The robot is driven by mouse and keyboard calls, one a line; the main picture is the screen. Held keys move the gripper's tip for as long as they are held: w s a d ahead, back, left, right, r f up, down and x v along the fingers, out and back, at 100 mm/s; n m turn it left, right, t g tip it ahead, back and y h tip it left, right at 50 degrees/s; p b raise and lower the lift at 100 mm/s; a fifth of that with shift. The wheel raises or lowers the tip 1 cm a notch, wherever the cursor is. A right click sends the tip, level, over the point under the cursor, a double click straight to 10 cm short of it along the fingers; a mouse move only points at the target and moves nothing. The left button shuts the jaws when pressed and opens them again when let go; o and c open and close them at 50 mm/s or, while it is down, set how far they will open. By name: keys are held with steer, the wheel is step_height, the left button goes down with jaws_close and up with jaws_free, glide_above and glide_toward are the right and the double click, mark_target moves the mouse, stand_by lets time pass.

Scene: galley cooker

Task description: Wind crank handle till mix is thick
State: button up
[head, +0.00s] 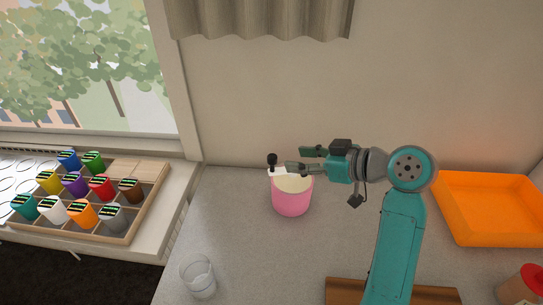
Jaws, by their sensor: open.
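A pink pot (291,202) with a pale mix (294,184) inside stands upright on the grey counter. A white bar lies across its rim, and a dark crank handle (272,160) with a knob stands up at the left of it. My gripper (295,160) is open and points left, above the pot. Its fingers are just right of the crank handle, one on the far side and one on the near side; I cannot tell whether they touch it. The gripper hides part of the pot's rim and bar.
An empty clear glass (198,277) stands at the counter's front left. An orange tray (492,212) is at the right, with a red-topped jar (526,285) in front of it. A brown board (345,291) lies at the front. A wooden rack (128,222) of coloured cups sits on the window sill.

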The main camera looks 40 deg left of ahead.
mark_target(275, 158)
steer(key=x, duration=0.8)
steer(key=shift+a+f, duration=0.25)
steer(key=shift+a, duration=0.1)
jaws_close()
